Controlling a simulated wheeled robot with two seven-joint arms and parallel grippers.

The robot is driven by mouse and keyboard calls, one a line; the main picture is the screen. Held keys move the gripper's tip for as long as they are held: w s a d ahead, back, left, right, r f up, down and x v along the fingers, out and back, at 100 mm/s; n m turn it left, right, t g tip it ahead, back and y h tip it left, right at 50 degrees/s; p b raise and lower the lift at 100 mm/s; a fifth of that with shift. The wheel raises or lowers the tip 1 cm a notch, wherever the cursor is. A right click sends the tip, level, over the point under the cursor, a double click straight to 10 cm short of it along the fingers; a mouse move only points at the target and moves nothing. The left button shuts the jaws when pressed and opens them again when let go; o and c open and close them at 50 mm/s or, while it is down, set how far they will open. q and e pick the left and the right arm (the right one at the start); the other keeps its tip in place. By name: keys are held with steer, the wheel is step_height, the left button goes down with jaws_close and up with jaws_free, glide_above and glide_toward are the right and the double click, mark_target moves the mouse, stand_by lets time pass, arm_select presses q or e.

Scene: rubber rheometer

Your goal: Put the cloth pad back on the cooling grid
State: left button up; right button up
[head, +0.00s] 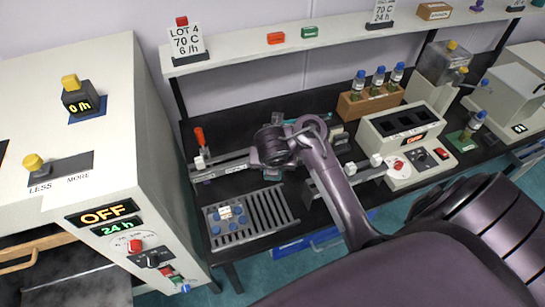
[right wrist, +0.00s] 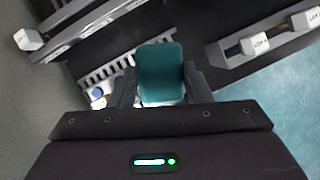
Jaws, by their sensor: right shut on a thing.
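The cloth pad (right wrist: 162,72) is a teal rounded block between the two fingers of my right gripper (right wrist: 160,88) in the right wrist view. The gripper is shut on it. In the head view my right arm reaches over the bench, and its wrist mostly hides the gripper and pad. The cooling grid (head: 268,212) is a grey slatted rack at the bench's front left, with several blue discs and small white pieces on its left part. The grid (right wrist: 88,78) also shows behind the pad in the right wrist view; whether they touch cannot be told. My left gripper is not in view.
A tall white cabinet (head: 135,120) stands left of the grid. Grey bars with white blocks (head: 220,167) lie behind it. A white instrument (head: 402,125) and a wooden bottle rack (head: 370,102) stand to the right. A shelf (head: 345,35) runs above.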

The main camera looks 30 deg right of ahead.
steer(key=shift+s+d+f, duration=0.4)
steer(key=shift+s+f, duration=0.3)
steer(key=shift+f, duration=0.15)
steer(key=shift+w+a+f+b, duration=0.1)
steer(key=shift+w+f+b, duration=0.15)
steer(key=shift+f, duration=0.25)
steer(key=shift+w+a+f+b, duration=0.1)
steer(key=shift+w+f+b, duration=0.05)
steer(key=shift+f+b, duration=0.25)
steer(key=f+b, duration=0.7)
steer(key=f, duration=0.3)
steer(key=shift+s+f, duration=0.15)
steer(key=shift+s, duration=0.05)
steer(key=shift+w+f, duration=0.1)
steer(key=shift+f, duration=0.45)
step_height(320, 180, down, 4)
steer(key=shift+r+b, duration=0.25)
steer(key=shift+b, duration=0.9)
steer(key=shift+f, duration=0.35)
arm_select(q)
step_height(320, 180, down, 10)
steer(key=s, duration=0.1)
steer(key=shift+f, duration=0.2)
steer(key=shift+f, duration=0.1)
